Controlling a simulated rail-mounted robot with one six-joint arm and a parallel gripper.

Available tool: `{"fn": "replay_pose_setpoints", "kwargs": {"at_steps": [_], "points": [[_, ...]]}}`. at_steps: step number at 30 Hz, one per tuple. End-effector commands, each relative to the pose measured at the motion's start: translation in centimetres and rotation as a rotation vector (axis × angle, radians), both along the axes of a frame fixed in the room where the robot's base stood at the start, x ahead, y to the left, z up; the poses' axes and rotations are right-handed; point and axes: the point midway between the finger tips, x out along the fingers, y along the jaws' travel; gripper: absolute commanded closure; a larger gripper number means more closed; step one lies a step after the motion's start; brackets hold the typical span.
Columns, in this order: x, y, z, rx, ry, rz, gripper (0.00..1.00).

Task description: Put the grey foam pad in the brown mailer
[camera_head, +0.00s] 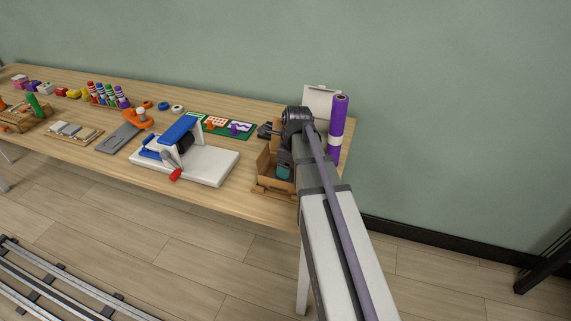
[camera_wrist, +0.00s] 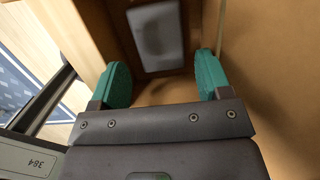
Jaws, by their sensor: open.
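The brown mailer (camera_head: 263,182) stands open at the right part of the bench, partly hidden by my arm. Its brown cardboard walls surround my gripper in the wrist view (camera_wrist: 270,60). My gripper (camera_wrist: 161,75) is open, with its two teal fingers apart and nothing clasped between them. A teal finger also shows at the mailer in the head view (camera_head: 284,172). The pad is hidden in the head view.
A purple roll (camera_head: 338,125) stands behind my arm at the right, by a white upright panel (camera_head: 318,100). A white-based tool with a blue arm (camera_head: 205,165) is left of the mailer. A green mat (camera_head: 247,131) lies behind.

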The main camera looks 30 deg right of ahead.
Motion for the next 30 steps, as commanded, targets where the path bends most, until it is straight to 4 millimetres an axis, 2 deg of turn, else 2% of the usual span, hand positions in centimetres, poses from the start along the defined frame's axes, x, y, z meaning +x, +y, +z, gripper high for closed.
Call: {"fn": "replay_pose_setpoints", "kwargs": {"at_steps": [1,6,9,13,16,17,20,24,27,30], "points": [[-0.2,-0.1,2.9,0.0,0.0,0.0,0.29],[-0.6,-0.5,6.6,0.0,0.0,-0.001,0.29],[-0.8,-0.7,7.4,0.0,0.0,-0.001,0.29],[-0.8,-0.7,7.2,-0.001,-0.001,0.005,0.29],[-1.4,0.8,7.1,-0.018,-0.004,0.135,0.29],[-1.8,1.6,7.0,-0.029,-0.008,0.221,0.29],[-3.9,5.8,7.0,-0.08,-0.023,0.665,0.29],[-7.9,12.1,6.9,-0.149,-0.044,1.471,0.29],[-10.4,15.2,6.9,-0.172,-0.057,1.957,0.29],[-11.9,16.8,6.9,-0.179,-0.064,2.264,0.29]]}}
